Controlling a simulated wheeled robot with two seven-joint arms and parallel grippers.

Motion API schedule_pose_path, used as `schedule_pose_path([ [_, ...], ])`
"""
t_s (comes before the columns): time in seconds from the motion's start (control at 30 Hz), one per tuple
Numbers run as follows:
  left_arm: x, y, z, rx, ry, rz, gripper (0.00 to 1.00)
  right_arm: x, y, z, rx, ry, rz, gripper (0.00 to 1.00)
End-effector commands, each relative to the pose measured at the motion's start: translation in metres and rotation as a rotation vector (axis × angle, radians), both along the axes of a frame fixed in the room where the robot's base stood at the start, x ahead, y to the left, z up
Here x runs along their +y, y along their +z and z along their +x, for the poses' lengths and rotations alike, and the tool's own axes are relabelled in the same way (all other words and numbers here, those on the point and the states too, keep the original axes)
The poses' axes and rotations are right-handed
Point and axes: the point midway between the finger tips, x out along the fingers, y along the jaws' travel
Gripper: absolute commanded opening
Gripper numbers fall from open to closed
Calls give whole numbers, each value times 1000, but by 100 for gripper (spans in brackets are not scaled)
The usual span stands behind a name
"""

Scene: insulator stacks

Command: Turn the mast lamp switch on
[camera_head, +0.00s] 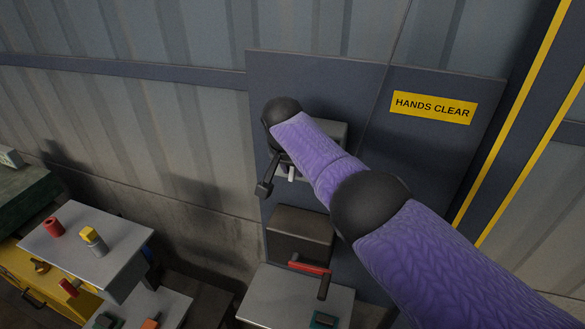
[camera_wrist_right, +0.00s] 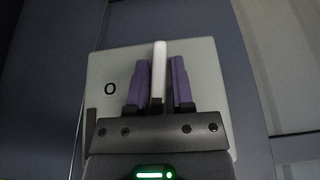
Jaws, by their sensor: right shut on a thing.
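The mast lamp switch shows in the right wrist view as a pale square plate (camera_wrist_right: 105,68) with a dark "O" mark on its left side. A white lever (camera_wrist_right: 159,48) stands upright in front of the plate. My right gripper (camera_wrist_right: 158,75) has its two purple fingers on either side of the lever and is shut on it. In the head view the switch's grey box (camera_head: 337,133) is on the dark wall panel, partly hidden by my right arm. The right gripper (camera_head: 279,174) shows only in part there. My left gripper is not in view.
A yellow "HANDS CLEAR" sign (camera_head: 433,107) is on the panel at right. Below stand a brown box (camera_head: 300,236), a red-handled lever (camera_head: 310,266) and a grey bench top (camera_head: 262,302). At left, a grey shelf (camera_head: 125,238) holds a red piece (camera_head: 54,227) and a yellow-topped piece (camera_head: 93,241).

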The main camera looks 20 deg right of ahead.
Motion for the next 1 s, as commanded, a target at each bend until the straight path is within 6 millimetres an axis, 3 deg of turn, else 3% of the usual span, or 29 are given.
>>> schedule_pose_path([
  [1.0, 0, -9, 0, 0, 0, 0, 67, 1, -1, 0, 17, -1, -20, 0],
])
